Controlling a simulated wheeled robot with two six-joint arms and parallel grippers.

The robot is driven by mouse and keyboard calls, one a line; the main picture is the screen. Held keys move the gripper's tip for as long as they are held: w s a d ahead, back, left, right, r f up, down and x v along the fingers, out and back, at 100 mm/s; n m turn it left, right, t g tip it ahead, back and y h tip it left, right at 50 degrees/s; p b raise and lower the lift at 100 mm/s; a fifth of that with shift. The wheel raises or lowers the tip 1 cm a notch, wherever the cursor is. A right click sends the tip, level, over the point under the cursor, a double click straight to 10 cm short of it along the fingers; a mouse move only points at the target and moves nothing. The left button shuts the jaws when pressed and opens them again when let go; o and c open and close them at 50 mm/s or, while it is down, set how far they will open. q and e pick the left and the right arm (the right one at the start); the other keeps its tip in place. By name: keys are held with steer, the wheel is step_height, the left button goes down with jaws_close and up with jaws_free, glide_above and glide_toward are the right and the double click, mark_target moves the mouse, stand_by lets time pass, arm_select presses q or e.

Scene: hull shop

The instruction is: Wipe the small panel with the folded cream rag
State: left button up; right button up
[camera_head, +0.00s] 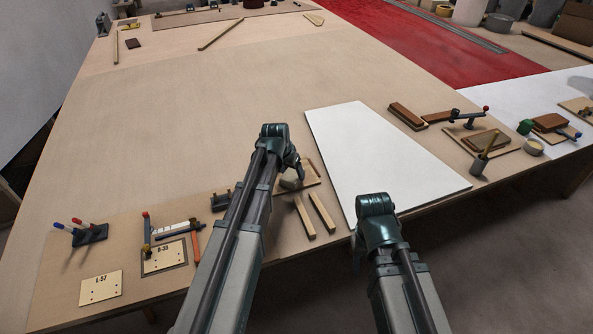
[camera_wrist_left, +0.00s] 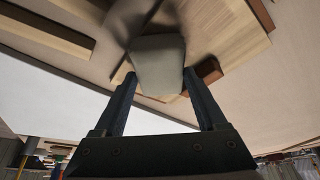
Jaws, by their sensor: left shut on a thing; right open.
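My left gripper (camera_head: 294,172) is shut on the folded cream rag (camera_head: 291,184), which looks grey-cream in shadow. In the left wrist view the rag (camera_wrist_left: 158,68) is pinched between the two dark fingertips of the left gripper (camera_wrist_left: 158,82). A small wooden panel (camera_head: 312,180) lies at the rag, partly hidden by my left arm; its pale surface (camera_wrist_left: 225,35) shows beside the rag in the left wrist view. I cannot tell whether the rag touches it. My right gripper (camera_head: 357,252) is open at the table's front edge, mostly hidden by its own wrist.
A large white sheet (camera_head: 385,150) lies right of the small panel. Two wooden strips (camera_head: 313,214) lie in front. Boards with tools (camera_head: 485,142) stand at the right; a label plate (camera_head: 101,288) and tools lie front left. The table's middle (camera_head: 210,120) is clear.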

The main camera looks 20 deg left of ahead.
mark_target(281, 176)
arm_select(q)
steer(key=shift+s+a, duration=0.6)
steer(key=shift+a, duration=0.2)
steer(key=shift+s+a, duration=0.6)
steer(key=shift+a, duration=0.2)
steer(key=shift+a, duration=0.1)
steer(key=shift+s+a, duration=0.85)
steer(key=shift+a, duration=0.3)
steer(key=shift+s+a, duration=0.9)
steer(key=shift+a, duration=0.3)
steer(key=shift+w+d, duration=0.45)
steer(key=shift+d, duration=0.2)
steer(key=shift+w+d, duration=0.45)
steer(key=shift+d, duration=0.15)
steer(key=shift+d, duration=0.1)
steer(key=shift+w+d, duration=0.9)
steer(key=shift+d, duration=0.25)
